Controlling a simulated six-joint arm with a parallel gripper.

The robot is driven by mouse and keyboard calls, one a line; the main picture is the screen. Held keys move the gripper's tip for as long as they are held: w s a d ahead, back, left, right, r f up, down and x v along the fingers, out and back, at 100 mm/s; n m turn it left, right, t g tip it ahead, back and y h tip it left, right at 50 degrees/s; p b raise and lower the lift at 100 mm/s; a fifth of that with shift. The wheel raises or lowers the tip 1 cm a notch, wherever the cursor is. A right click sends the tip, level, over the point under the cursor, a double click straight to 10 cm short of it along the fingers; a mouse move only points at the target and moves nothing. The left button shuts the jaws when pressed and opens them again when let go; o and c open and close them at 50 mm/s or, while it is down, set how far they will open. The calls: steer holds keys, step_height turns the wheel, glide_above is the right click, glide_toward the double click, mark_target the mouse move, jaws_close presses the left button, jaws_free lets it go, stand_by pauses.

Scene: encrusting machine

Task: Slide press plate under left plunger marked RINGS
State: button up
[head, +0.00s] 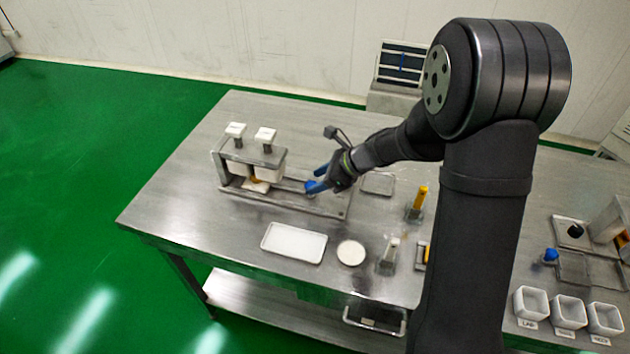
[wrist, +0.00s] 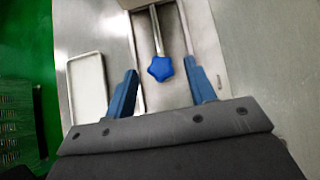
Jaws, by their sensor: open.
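The press stands on the steel table with two white-capped plungers, a left one (head: 236,130) and a right one (head: 265,135). Their markings are too small to read. A pale plate (head: 257,186) shows low at the front of the press, below the right plunger; most of it is hidden. A rod (wrist: 156,32) ending in a blue star knob (wrist: 160,69) lies along the rail channel. My gripper (head: 312,180) is open at the right part of the rail. In the wrist view, its blue fingers (wrist: 160,66) stand either side of the knob, with visible gaps.
A white tray (head: 294,243) and a round white disc (head: 351,252) lie in front of the rail. A yellow-handled tool (head: 419,198) stands to the right. White labelled bins (head: 568,312) are at the far right. The table left of the press is clear.

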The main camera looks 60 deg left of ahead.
mark_target(300, 190)
steer(key=shift+x, duration=0.8)
jaws_close()
steer(key=shift+s+a, duration=1.45)
jaws_free()
steer(key=v, duration=1.7)
steer(key=shift+r, duration=0.2)
